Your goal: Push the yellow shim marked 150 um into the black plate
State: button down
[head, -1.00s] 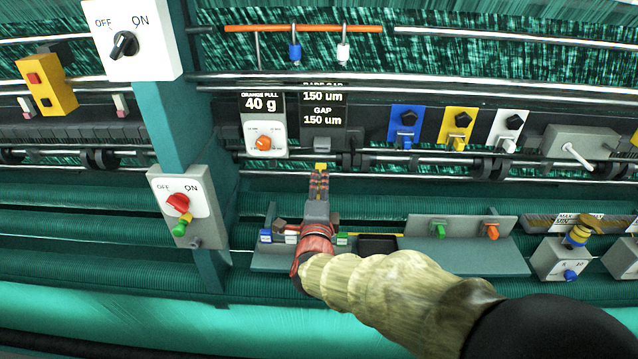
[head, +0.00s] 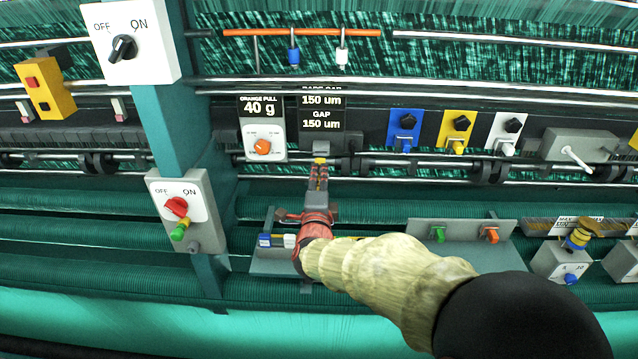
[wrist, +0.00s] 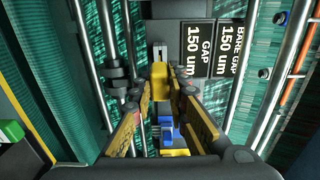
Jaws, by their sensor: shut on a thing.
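My gripper (head: 319,172) is shut on a small yellow shim (head: 319,160), which sticks out past the fingertips. In the wrist view the shim (wrist: 160,76) sits between the two yellow-sided fingers (wrist: 160,92). The black plate (head: 338,138) is just above, below the sign (head: 321,122) reading "GAP 150 um". A small grey block (head: 321,147) on it is close in front of the shim's tip. It also shows beyond the shim in the wrist view (wrist: 159,52). I cannot tell whether the tip touches it or is inside. The shim's marking is not readable.
A metal rail (head: 400,160) with black rollers runs across beside the plate. An orange-knob dial (head: 263,145) is to its left, and blue (head: 404,122), yellow (head: 459,125) and white knob panels are to its right. My arm covers part of the grey tray (head: 264,258) below.

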aim_at(321, 160)
jog(key=shift+w+b, duration=0.55)
jog(key=shift+w, duration=0.45)
jog(key=shift+w+d+b, duration=0.1)
jog(key=shift+w+b, duration=0.8)
jog(key=shift+b, duration=0.9)
dwell(0.4)
jog(key=shift+w+b, duration=0.65)
jog(key=shift+w, duration=0.45)
dwell(0.4)
jog(key=shift+w, duration=0.35)
jog(key=shift+w+b, duration=0.35)
jog(key=shift+b, duration=0.05)
jog(key=shift+r, duration=0.1)
jog(key=c, duration=1.7)
grip_release()
jog(key=shift+o, duration=0.2)
